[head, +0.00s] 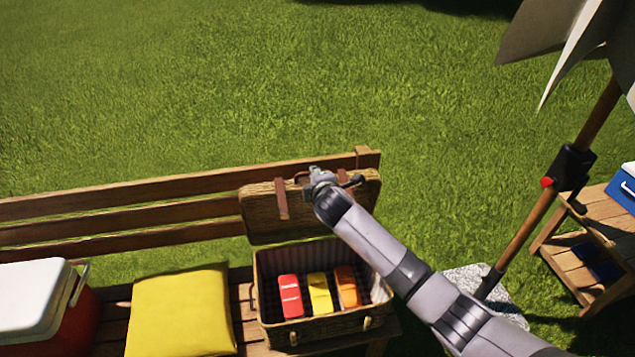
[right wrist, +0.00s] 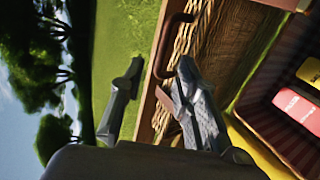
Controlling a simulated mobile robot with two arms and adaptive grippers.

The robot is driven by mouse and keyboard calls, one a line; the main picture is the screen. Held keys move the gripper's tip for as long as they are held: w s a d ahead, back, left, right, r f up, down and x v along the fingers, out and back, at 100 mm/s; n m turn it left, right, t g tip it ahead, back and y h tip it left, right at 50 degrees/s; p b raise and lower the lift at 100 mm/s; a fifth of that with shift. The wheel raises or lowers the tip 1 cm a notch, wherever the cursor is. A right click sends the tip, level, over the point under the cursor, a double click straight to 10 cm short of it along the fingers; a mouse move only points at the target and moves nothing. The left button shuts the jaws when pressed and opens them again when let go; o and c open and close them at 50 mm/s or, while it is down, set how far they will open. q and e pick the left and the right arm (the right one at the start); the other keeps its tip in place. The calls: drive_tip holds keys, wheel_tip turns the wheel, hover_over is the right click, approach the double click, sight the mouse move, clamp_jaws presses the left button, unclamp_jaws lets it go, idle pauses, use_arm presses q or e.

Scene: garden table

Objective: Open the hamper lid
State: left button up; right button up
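The wicker hamper (head: 335,325) sits on the bench with its lid (head: 258,215) raised, standing up behind the open body. Brown leather straps hang on the lid. My right gripper (head: 316,174) is at the lid's top edge. In the right wrist view, my right gripper (right wrist: 160,68) has its fingers spread, with the lid's edge (right wrist: 152,100) and a brown handle (right wrist: 168,48) between them. Grass shows between the left finger and the lid; the right finger is close against the wicker side. My left gripper is out of view.
Red, yellow and orange packs (head: 320,294) lie inside the hamper. A yellow cushion (head: 180,312) and a red-and-white cooler (head: 30,300) are to its left on the bench (head: 90,198). A parasol pole (head: 530,220) and wooden shelf (head: 585,270) stand right. Grass behind is clear.

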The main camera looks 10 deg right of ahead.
drive_tip(key=shift+v, duration=1.7)
drive_tip(key=s+d+f+m+g+b, duration=0.1)
drive_tip(key=s+f, duration=0.5)
drive_tip(key=f, duration=0.6)
drive_tip(key=s+d+f+m+g, duration=0.3)
drive_tip(key=s+f, duration=0.3)
drive_tip(key=f, duration=0.6)
drive_tip(key=s+d+f+m+g+b, duration=0.1)
drive_tip(key=s+d+f+m, duration=0.2)
drive_tip(key=s+f, duration=0.4)
wheel_tip(320, 180, down, 6)
drive_tip(key=shift+d+f+m+g+b, duration=0.1)
drive_tip(key=shift+m+g+b, duration=0.2)
drive_tip(key=shift+g, duration=0.1)
drive_tip(key=s+d+f+m+g+b, duration=0.1)
drive_tip(key=s+f+m, duration=0.1)
drive_tip(key=s+f, duration=0.6)
drive_tip(key=s+d+f+m+g, duration=0.2)
drive_tip(key=s+f, duration=0.3)
drive_tip(key=s, duration=0.5)
drive_tip(key=s+f+m+g, duration=0.1)
drive_tip(key=s+f, duration=0.1)
drive_tip(key=s, duration=0.6)
drive_tip(key=s+d+f+m+g+b, duration=0.1)
drive_tip(key=s+f+m, duration=0.1)
drive_tip(key=s, duration=0.7)
drive_tip(key=s+d+f+m+g, duration=0.1)
drive_tip(key=s+f, duration=0.3)
drive_tip(key=s, duration=0.4)
drive_tip(key=shift+s, duration=0.2)
